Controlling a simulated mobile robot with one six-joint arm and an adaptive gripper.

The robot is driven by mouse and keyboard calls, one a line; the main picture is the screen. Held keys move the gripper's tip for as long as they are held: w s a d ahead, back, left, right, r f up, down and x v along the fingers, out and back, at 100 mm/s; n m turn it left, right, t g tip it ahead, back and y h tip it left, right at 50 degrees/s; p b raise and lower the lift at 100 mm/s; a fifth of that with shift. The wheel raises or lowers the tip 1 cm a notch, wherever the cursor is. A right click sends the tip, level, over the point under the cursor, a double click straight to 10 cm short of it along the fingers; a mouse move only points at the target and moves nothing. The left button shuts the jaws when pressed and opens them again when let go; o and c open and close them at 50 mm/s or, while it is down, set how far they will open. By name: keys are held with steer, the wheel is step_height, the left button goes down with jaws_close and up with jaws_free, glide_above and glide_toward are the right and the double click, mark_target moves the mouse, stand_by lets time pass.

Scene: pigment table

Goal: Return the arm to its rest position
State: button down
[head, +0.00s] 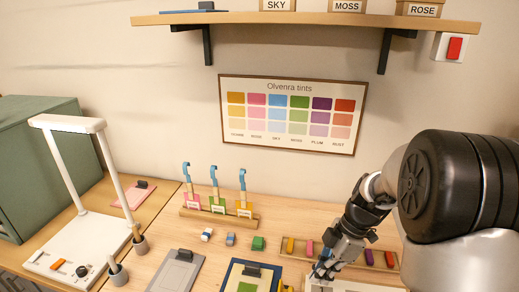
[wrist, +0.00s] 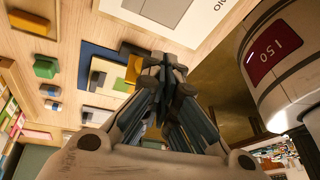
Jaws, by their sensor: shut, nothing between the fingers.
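My arm reaches in from the right in the head view. My gripper (head: 322,272) points down over the front right of the wooden table (head: 160,252), in front of a wooden tray (head: 393,268) of coloured sticks. In the wrist view my gripper (wrist: 168,62) has its dark fingers drawn together with nothing held between them. A blue-bordered board (head: 229,277) with a black clip lies just left of the gripper. The gap between the fingertips and the table is hard to judge.
A rack (head: 185,211) with three tagged blue-topped pieces stands behind a green block (head: 258,243). A white lamp stand (head: 66,124) is at left. A shelf (head: 300,18) overhangs the back wall.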

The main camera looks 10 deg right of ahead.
steer(key=s+a+r+m+t+h, duration=0.2)
steer(key=s+a+r+m, duration=0.1)
steer(key=s+r+m, duration=0.4)
steer(key=s+a+r+m+t+h, duration=0.2)
steer(key=s+a+r+m+t, duration=0.1)
steer(key=s+r+m, duration=0.5)
steer(key=shift+s+r+m+t, duration=0.3)
steer(key=shift+s+m, duration=0.8)
steer(key=shift+s, duration=0.75)
steer(key=c, duration=2.4)
jaws_free()
